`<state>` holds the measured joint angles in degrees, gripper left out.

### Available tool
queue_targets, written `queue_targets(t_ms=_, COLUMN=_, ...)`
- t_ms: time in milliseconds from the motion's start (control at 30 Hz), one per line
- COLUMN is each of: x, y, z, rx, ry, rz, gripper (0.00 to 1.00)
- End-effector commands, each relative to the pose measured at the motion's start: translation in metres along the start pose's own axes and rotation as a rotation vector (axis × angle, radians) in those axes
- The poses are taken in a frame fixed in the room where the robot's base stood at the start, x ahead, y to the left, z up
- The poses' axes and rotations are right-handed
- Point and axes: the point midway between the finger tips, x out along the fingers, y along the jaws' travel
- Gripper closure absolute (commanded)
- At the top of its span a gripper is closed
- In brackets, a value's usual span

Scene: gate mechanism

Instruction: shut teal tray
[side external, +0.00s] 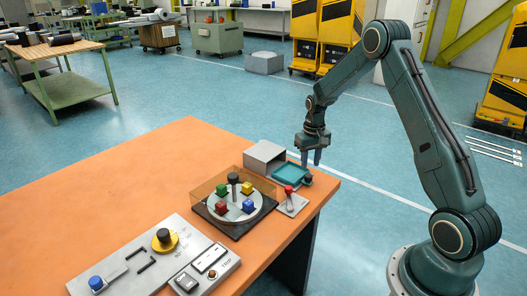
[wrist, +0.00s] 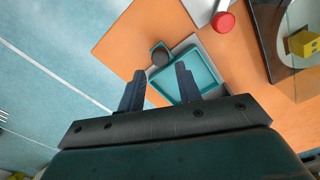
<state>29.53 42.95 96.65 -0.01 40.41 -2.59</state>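The teal tray (side external: 290,172) sticks out of the open front of a grey housing (side external: 263,156) near the table's far right corner. In the wrist view the tray (wrist: 209,71) is seen from above, looks empty, and is partly hidden by a finger. A dark round knob (side external: 307,180) is at the tray's outer end; it also shows in the wrist view (wrist: 160,55). My gripper (side external: 311,163) points down above the tray's outer end, with a gap between its fingers. In the wrist view my gripper (wrist: 160,72) is open, with nothing between the fingers.
A red-knobbed lever (side external: 289,191) stands close beside the tray. A turntable with coloured cubes (side external: 235,204) behind clear walls is left of it. A control panel (side external: 155,262) lies nearer the camera. The orange table's (side external: 130,178) left part is clear.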

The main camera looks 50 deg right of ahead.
Motion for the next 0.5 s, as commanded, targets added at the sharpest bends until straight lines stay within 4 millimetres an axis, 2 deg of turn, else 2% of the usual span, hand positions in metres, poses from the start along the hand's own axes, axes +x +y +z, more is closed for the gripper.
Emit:
queue_targets(t_ms=100, x=0.019, y=0.000, z=0.001, rx=0.000, ry=-0.004, rz=0.000, gripper=0.66)
queue_targets(t_ms=233, x=0.035, y=0.000, z=0.001, rx=0.000, ry=-0.003, rz=0.000, gripper=0.66)
queue_targets(t_ms=500, x=0.052, y=0.000, z=0.000, rx=0.000, ry=-0.001, rz=0.000, gripper=0.66)
